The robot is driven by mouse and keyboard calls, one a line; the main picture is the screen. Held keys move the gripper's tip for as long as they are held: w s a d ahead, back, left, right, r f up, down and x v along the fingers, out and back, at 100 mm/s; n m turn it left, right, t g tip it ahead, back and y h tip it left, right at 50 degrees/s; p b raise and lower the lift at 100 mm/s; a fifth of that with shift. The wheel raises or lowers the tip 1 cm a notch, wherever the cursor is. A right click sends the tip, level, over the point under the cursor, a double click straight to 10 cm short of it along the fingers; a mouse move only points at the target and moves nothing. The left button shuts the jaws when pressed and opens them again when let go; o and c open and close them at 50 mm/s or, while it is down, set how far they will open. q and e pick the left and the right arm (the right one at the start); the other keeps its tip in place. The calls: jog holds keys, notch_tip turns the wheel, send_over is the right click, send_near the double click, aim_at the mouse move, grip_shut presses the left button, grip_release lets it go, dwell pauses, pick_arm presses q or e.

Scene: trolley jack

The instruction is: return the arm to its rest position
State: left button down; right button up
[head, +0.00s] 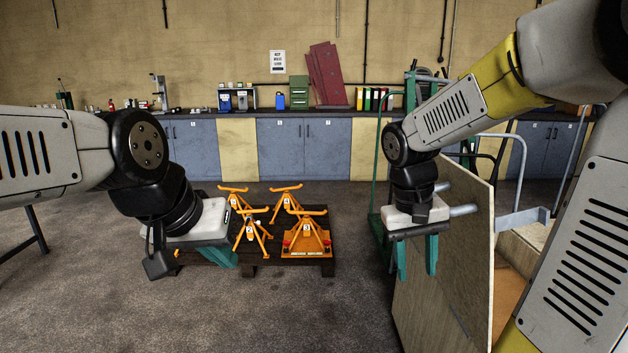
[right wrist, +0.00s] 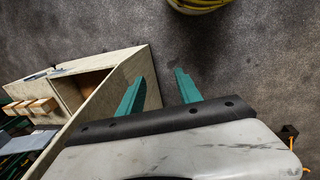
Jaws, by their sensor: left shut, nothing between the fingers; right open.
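My left gripper (head: 222,256) hangs at the left end of the dark pallet in the head view. Its teal fingers are shut with nothing between them, and the wrist above hides part of them. My right gripper (head: 417,270) points down at the right, in front of the plywood box. Its two teal fingers are apart and empty. They also show in the right wrist view (right wrist: 160,82), over the grey floor and beside the box edge.
Several orange axle stands (head: 305,237) stand on the dark pallet (head: 290,268) between my grippers. An open plywood box (head: 455,255) is close by my right gripper, with a green trolley frame behind. The front floor is clear.

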jog(key=s+a+r+t+y, duration=0.4)
jog(key=s+a+r+t, duration=0.1)
jog(key=s+r+t, duration=0.1)
jog(key=shift+s+a+r, duration=0.2)
jog(key=shift+s+r, duration=0.5)
dwell(0.6)
